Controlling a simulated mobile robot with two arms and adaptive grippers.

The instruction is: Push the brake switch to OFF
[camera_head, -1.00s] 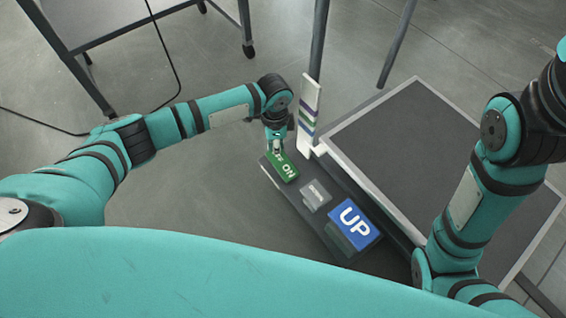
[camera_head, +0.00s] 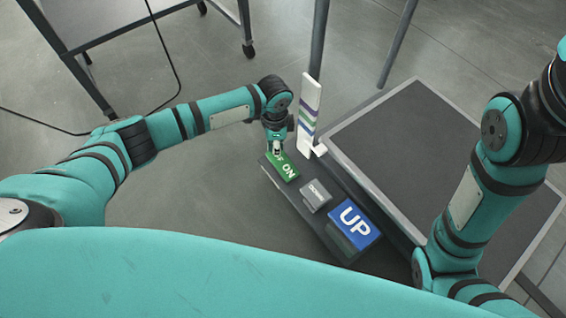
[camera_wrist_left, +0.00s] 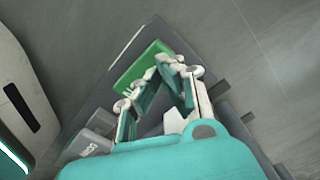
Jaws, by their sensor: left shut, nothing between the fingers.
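The brake switch (camera_head: 287,170) is a green block marked ON at the far left end of a dark control box. In the left wrist view the green switch (camera_wrist_left: 138,70) lies just beyond my fingertips, partly covered by them. My left gripper (camera_head: 277,153) is shut and empty, pointing down at the far end of the switch. It also shows in the left wrist view (camera_wrist_left: 167,62), its fingertips together over the green block's edge. I cannot tell if they touch it. My right arm is at the right; its gripper is not visible.
On the same box (camera_head: 318,232) are a grey button (camera_head: 315,196) and a blue UP button (camera_head: 354,224). A white striped upright piece (camera_head: 309,115) stands close to the right of my left gripper. A large dark platform (camera_head: 420,150) lies to the right. Open floor lies left of the box.

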